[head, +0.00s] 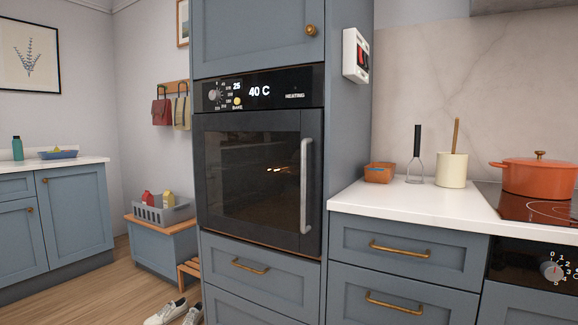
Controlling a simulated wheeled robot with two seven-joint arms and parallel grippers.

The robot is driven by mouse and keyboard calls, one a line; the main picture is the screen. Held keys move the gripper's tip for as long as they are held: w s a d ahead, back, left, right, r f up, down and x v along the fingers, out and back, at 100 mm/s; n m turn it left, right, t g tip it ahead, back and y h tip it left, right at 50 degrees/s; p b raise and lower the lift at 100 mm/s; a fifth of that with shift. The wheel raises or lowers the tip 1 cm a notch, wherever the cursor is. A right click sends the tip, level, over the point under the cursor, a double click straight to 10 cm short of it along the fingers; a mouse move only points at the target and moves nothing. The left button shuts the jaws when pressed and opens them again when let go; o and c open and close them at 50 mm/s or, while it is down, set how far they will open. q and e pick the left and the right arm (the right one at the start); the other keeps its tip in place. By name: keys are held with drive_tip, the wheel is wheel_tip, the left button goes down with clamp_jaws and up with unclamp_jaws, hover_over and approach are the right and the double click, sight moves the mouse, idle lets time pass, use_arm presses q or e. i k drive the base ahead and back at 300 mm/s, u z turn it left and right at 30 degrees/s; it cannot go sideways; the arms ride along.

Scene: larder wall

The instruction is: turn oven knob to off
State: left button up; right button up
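The wall oven (262,160) is built into a blue tall cabinet, with its door closed. Its round knob (214,95) sits at the left of the black control panel, ringed by small numbers. The pointer is too small to read surely. The display (259,91) reads "40 C", with "25" beside the knob and "HEATING" at the right. A small yellowish button or light (238,101) sits above the word "BAKE". Neither of my grippers is in view.
A vertical door handle (306,186) stands out from the oven. A wall switch with a red rocker (362,56) is on the cabinet side. A hob knob (551,271) is at lower right, below an orange pot (540,178). White shoes (166,312) lie on the floor at left.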

sight(214, 95)
drive_tip(key=z, duration=0.4)
drive_tip(key=i, duration=1.05)
drive_tip(key=z, duration=0.05)
